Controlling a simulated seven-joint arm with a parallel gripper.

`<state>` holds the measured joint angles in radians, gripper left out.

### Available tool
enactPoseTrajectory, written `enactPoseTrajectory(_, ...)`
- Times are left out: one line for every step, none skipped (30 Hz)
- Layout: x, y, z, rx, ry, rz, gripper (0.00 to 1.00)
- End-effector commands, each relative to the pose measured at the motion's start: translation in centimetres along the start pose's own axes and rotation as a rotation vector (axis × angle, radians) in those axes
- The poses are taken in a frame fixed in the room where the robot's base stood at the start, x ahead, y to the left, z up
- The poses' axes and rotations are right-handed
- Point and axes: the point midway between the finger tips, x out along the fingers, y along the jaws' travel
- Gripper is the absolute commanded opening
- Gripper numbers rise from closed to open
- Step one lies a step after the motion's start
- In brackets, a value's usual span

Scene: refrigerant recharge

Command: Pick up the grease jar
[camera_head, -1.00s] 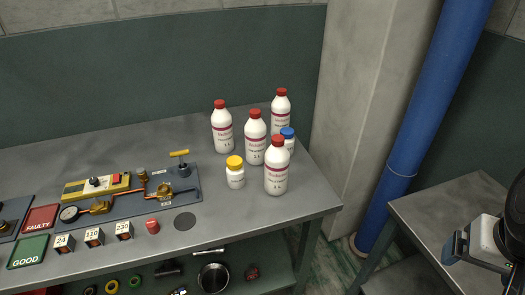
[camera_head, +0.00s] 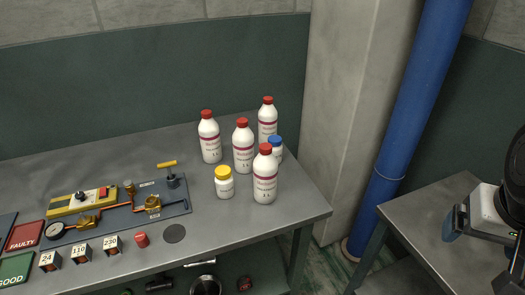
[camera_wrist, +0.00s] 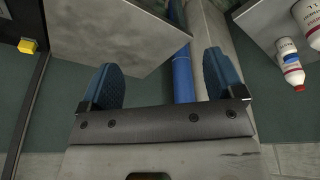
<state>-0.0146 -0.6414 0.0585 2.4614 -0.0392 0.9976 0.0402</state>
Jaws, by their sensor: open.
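Two small white jars stand on the workbench, one with a yellow lid (camera_head: 224,183) and one with a blue lid (camera_head: 275,147). I cannot read a label that says which is the grease jar. The yellow-lidded jar stands at the front left of the red-capped bottles, unobstructed. The blue-lidded jar is partly hidden behind the front bottle. My gripper (camera_head: 456,222) is at the far right over the side table, well away from both jars. In the wrist view my gripper (camera_wrist: 161,80) shows two blue fingers wide apart with nothing between them.
Several white bottles with red caps (camera_head: 264,178) crowd around the jars. A manifold board (camera_head: 120,212) and a red cap (camera_head: 141,240) lie to the left. A blue pipe (camera_head: 400,120) and pillar (camera_head: 345,100) rise between the workbench and the side table (camera_head: 420,220).

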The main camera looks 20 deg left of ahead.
Motion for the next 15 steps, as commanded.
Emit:
enactPoseTrajectory(0.1, -0.1, -0.4, -0.005, 0.007, 0.003, 0.88)
enactPoseTrajectory(0.2, -0.2, -0.6, -0.008, 0.012, 0.006, 0.88)
enactPoseTrajectory(0.2, -0.3, -0.9, -0.012, 0.022, 0.01, 0.88)
enactPoseTrajectory(0.3, -0.4, -1.2, -0.016, 0.03, 0.014, 0.88)
enactPoseTrajectory(0.4, -0.5, -1.5, -0.019, 0.037, 0.017, 0.88)
enactPoseTrajectory(0.5, -0.6, -2.0, -0.024, 0.05, 0.021, 0.88)
enactPoseTrajectory(0.6, -0.8, -2.4, -0.03, 0.061, 0.026, 0.88)
enactPoseTrajectory(0.6, -0.9, -2.7, -0.035, 0.071, 0.03, 0.88)
enactPoseTrajectory(0.8, -1.2, -3.3, -0.043, 0.088, 0.034, 0.88)
enactPoseTrajectory(0.9, -1.4, -3.8, -0.049, 0.102, 0.038, 0.88)
enactPoseTrajectory(1.0, -1.7, -4.4, -0.058, 0.117, 0.043, 0.88)
enactPoseTrajectory(1.1, -2.1, -5.2, -0.069, 0.141, 0.047, 0.88)
enactPoseTrajectory(1.2, -2.5, -5.9, -0.08, 0.16, 0.05, 0.88)
enactPoseTrajectory(1.4, -2.9, -6.6, -0.09, 0.181, 0.053, 0.88)
enactPoseTrajectory(1.5, -3.5, -7.5, -0.106, 0.209, 0.055, 0.88)
